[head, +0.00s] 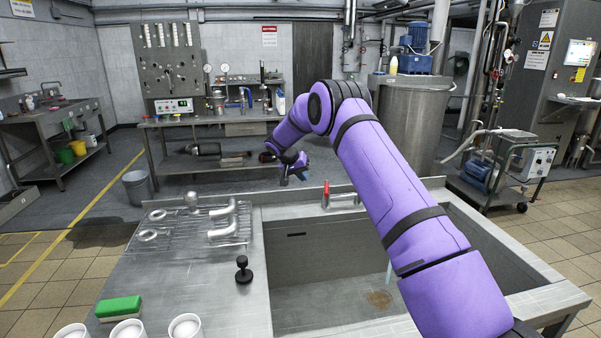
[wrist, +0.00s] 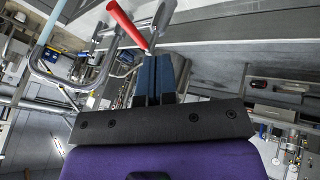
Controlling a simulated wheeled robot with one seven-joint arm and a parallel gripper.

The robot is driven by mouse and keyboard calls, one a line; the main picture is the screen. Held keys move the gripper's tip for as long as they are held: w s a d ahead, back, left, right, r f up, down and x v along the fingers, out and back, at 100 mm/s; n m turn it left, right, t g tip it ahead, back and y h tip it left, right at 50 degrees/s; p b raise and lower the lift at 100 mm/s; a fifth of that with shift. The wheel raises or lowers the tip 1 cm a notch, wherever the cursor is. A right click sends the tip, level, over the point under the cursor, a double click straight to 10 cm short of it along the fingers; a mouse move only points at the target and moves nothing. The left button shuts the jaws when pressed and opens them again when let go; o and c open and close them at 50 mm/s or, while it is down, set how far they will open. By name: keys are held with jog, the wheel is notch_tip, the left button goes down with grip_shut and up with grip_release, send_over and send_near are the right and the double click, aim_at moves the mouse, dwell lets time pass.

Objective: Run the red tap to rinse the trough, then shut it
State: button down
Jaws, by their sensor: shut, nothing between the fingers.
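The red tap (head: 326,194) stands at the back rim of the steel trough (head: 300,265), its spout reaching right behind my arm. A thin pale blue stream (head: 388,272) shows below my arm over the basin, so water appears to be running. A brown stain (head: 380,298) lies on the trough floor. My gripper (head: 284,181) is shut and empty, left of the tap and beyond the back rim. In the wrist view, the closed fingers (wrist: 155,62) point toward the red lever (wrist: 127,25); whether they touch it is unclear. The pale stream (wrist: 48,30) also shows there.
A drainer rack with steel pipe fittings (head: 222,228) is left of the trough. A black knob-like stopper (head: 243,270), a green sponge (head: 118,309) and white cups (head: 185,327) sit on the left counter. My arm crosses above the basin.

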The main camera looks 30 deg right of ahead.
aim_at(326, 192)
jog(key=s+d+f, duration=0.1)
jog(key=d+f, duration=0.4)
jog(key=d, duration=0.1)
jog(key=shift+s, duration=0.35)
jog(key=shift+d, duration=0.1)
jog(key=shift+s+d+n+t, duration=0.6)
jog(key=shift+n, duration=0.5)
